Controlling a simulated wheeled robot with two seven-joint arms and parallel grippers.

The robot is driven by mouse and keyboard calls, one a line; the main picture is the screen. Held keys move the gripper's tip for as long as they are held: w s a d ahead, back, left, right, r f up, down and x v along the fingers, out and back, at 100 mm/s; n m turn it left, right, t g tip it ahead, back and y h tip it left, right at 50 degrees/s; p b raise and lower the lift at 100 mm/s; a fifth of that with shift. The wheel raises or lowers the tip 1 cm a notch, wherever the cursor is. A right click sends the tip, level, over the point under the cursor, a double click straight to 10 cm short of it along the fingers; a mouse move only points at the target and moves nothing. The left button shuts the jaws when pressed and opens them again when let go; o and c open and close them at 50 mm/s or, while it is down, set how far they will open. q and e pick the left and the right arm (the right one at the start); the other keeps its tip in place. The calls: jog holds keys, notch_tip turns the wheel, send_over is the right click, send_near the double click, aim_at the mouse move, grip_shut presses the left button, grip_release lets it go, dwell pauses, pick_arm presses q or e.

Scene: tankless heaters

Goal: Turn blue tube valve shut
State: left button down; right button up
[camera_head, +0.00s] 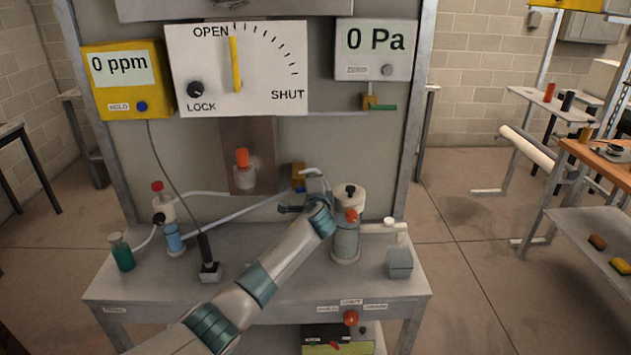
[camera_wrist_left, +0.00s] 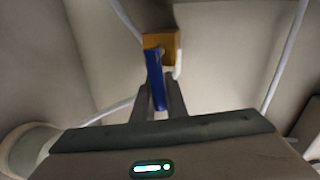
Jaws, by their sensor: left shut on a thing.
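The blue tube valve has a brass body (camera_head: 298,172) on a white tube at the back of the bench, in the middle of the head view. In the left wrist view the brass body (camera_wrist_left: 166,44) is at top centre. Its blue handle (camera_wrist_left: 154,75) extends from the body down between my fingers. My left gripper (camera_wrist_left: 157,98) is shut on the blue handle, with a finger on either side of it. In the head view my left gripper (camera_head: 291,208) is just below the valve, and the handle is mostly hidden. My right gripper is not in view.
A white canister (camera_head: 348,225) with a red knob stands just right of my arm. A blue cylinder (camera_head: 174,239), a green bottle (camera_head: 121,253) and a black probe (camera_head: 207,262) are on the left. The dial panel (camera_head: 270,75) has its yellow pointer near OPEN. The bench front is fairly clear.

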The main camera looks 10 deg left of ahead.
pick_arm(q)
jog(key=shift+f, duration=0.15)
jog(key=c, duration=1.8)
grip_release()
jog(key=shift+o, duration=0.2)
jog(key=shift+s, duration=0.15)
